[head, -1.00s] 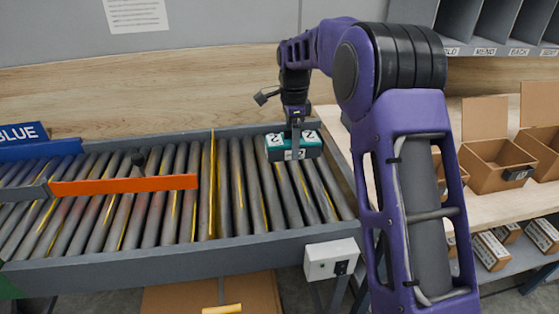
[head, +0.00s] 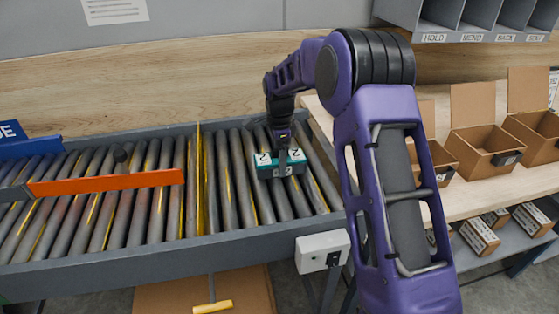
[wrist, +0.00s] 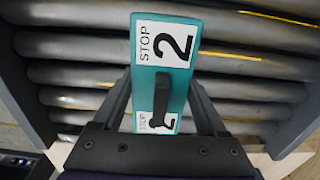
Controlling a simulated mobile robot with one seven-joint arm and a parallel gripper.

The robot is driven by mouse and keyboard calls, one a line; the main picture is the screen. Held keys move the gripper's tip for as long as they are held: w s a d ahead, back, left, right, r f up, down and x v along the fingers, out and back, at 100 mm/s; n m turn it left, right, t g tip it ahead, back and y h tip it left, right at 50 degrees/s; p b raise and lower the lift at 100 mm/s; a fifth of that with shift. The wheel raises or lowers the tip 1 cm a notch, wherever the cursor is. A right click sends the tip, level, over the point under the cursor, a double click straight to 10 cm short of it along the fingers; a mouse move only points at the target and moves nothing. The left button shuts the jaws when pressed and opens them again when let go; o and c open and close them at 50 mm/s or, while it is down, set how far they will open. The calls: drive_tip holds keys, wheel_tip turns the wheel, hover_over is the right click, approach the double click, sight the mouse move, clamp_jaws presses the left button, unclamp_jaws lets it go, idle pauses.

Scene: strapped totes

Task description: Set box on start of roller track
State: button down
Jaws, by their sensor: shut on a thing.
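The box (head: 268,172) is teal with white labels reading "2" and "STOP" and a dark handle on top. In the wrist view the box (wrist: 190,80) lies between the two fingers, with its handle upright in the middle. My gripper (head: 284,160) is shut on the box from above. The box is over the right end section of the roller track (head: 130,254), right of the yellow upright divider. Whether its underside touches the rollers I cannot tell.
An orange bar (head: 105,184) lies over the track further left. A white switch box (head: 322,251) is on the near side rail. Open cartons (head: 487,150) stand on the right bench.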

drive_tip(key=shift+r, duration=0.1)
unclamp_jaws()
wheel_tip(320, 180, up, 12)
drive_tip(key=shift+p, duration=0.6)
